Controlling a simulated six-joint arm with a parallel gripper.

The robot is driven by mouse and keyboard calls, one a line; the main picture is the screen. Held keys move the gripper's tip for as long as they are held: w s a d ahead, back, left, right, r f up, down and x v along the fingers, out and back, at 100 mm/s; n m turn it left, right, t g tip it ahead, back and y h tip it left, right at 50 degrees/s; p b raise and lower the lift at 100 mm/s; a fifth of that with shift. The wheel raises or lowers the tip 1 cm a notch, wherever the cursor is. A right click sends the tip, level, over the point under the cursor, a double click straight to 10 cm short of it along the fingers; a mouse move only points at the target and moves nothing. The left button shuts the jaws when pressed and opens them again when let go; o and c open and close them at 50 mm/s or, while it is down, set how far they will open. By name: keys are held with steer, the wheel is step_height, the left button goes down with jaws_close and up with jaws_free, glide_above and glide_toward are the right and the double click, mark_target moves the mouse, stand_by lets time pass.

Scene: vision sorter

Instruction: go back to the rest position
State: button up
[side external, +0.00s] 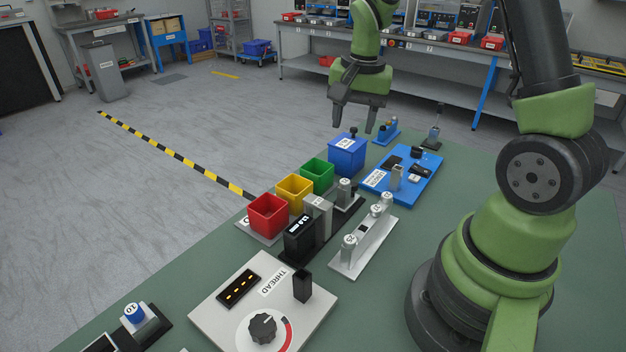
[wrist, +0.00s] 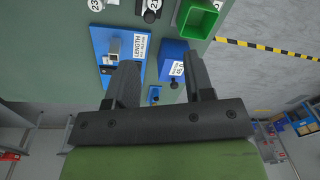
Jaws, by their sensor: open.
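My gripper (side external: 354,115) hangs over the far end of the green table (side external: 420,225), above and near the blue box (side external: 347,157). Its two dark fingers are apart with nothing between them. In the wrist view my gripper (wrist: 158,78) is also open and empty, with the table surface and the blue box (wrist: 172,50) beyond the fingers. A dark knob stands by the blue box.
Red (side external: 268,216), yellow (side external: 294,191) and green (side external: 317,174) bins line the table's left edge. A blue length plate (side external: 405,178), a silver rail (side external: 362,245) with several cylinders and a white thread panel (side external: 225,305) stand nearby. The air above the table is mostly clear.

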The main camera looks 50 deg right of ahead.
steer(key=s+a+r+n+t+y, duration=0.2)
steer(key=s+a+r+n+t, duration=0.4)
steer(key=s+a+r+n, duration=0.3)
steer(key=s+a+r, duration=0.4)
steer(key=a, duration=0.1)
steer(key=shift+s+a+r+n, duration=0.15)
steer(key=shift+s+n, duration=0.1)
steer(key=shift+n, duration=0.05)
stand_by(0.6)
